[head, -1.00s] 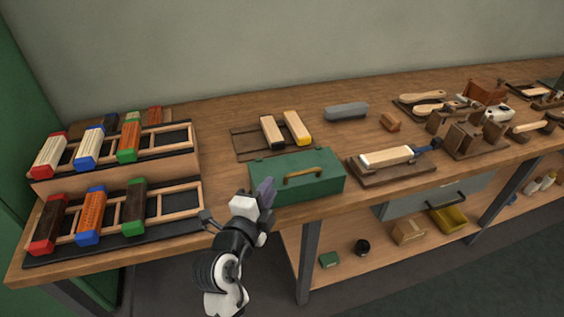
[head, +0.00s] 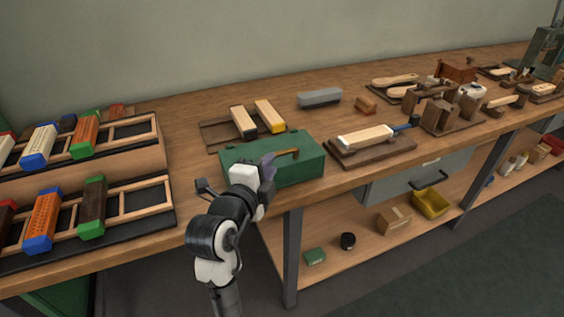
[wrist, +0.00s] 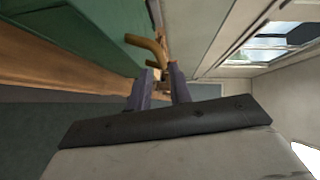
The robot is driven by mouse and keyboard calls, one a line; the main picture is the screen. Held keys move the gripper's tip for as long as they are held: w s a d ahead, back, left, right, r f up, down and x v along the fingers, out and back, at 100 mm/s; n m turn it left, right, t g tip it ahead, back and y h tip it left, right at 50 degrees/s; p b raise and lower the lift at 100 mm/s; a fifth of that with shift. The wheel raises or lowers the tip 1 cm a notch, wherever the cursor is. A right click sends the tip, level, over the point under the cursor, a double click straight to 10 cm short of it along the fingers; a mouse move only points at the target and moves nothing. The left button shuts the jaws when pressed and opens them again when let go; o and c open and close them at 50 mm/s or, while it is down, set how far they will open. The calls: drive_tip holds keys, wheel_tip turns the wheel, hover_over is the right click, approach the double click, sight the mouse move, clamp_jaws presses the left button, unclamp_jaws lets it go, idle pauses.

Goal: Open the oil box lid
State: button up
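The green oil box (head: 303,165) stands on the front part of the wooden workbench, with its lid shut. A curved brass-coloured handle (head: 287,153) is on its lid. My gripper (head: 268,166) is at the front of the box, by the left end of the handle, and partly covers the box. In the wrist view the green box (wrist: 70,30) fills the upper left. The handle (wrist: 148,46) lies just ahead of my fingertips (wrist: 160,76). The two fingers stand apart with a gap between them, and nothing shows held. Whether a finger touches the handle I cannot tell.
Racks with coloured-ended blocks (head: 85,135) stand at the left. Two blocks on a tray (head: 215,133) lie behind the box. A board with a pale block (head: 365,137) is close on its right. A grey drawer (head: 400,183) hangs below the bench top.

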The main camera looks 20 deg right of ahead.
sight(278, 156)
drive_tip(key=p+x, duration=0.2)
drive_tip(key=x, duration=0.6)
drive_tip(key=shift+w+d+p, duration=0.1)
drive_tip(key=shift+w+p, duration=0.05)
drive_tip(key=shift+p, duration=0.2)
clamp_jaws()
